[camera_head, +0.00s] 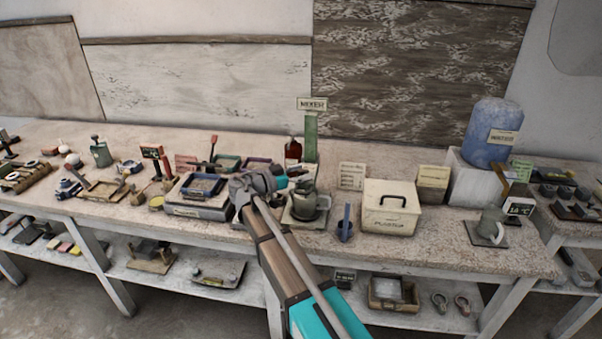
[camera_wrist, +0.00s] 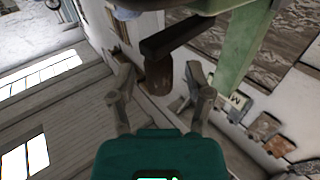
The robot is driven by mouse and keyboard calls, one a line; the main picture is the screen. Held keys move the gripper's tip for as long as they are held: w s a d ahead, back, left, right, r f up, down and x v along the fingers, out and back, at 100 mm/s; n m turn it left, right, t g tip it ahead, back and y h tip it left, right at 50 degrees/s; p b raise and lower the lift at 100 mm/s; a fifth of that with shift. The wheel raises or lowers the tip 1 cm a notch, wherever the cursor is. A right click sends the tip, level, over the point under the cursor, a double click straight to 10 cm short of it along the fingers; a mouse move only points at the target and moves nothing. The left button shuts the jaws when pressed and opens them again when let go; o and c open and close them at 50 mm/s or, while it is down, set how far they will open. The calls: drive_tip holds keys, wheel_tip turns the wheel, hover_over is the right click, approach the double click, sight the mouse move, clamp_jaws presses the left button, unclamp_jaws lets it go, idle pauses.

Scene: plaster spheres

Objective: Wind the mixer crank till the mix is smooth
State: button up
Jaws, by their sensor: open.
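The mixer has a green upright post (camera_head: 310,138) with a MIXER sign (camera_head: 311,104) on top. In the wrist view the green post (camera_wrist: 241,50) is at the upper right. A dark crank arm (camera_wrist: 176,36) ends in a brown wooden grip (camera_wrist: 158,76). My gripper (camera_wrist: 160,84) is open, one finger on each side of the grip in the picture; I see no clear contact. In the head view my gripper (camera_head: 290,178) is just left of the post, above the jug. The mix inside the jug cannot be seen.
Trays (camera_head: 205,186) crowd the left. A blue water container (camera_head: 493,134) is at the far right.

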clamp_jaws()
drive_tip(key=shift+s+d+t, duration=0.1)
drive_tip(key=shift+t, duration=0.2)
drive_tip(key=n+t+y, duration=0.1)
drive_tip(key=t, duration=0.1)
drive_tip(key=d+n+t+y, duration=0.1)
drive_tip(key=n+y, duration=0.1)
drive_tip(key=d+n+t+y, duration=0.1)
drive_tip(key=n+t+y, duration=0.1)
drive_tip(key=shift+s+d+t, duration=0.2)
drive_tip(key=shift+d+t, duration=0.05)
drive_tip(key=shift+t, duration=0.05)
drive_tip(key=shift+w+d+n+t+y, duration=0.5)
drive_tip(key=shift+n+y, duration=1)
drive_tip(key=shift+y, duration=0.75)
drive_tip(key=shift+w+d+n+t+y, duration=0.35)
drive_tip(key=shift+d+n+t+y, duration=0.25)
drive_tip(key=shift+n+y, duration=1.25)
drive_tip(key=shift+w+d+n+t+y, duration=0.5)
drive_tip(key=shift+n+y, duration=0.65)
drive_tip(key=shift+y, duration=1.45)
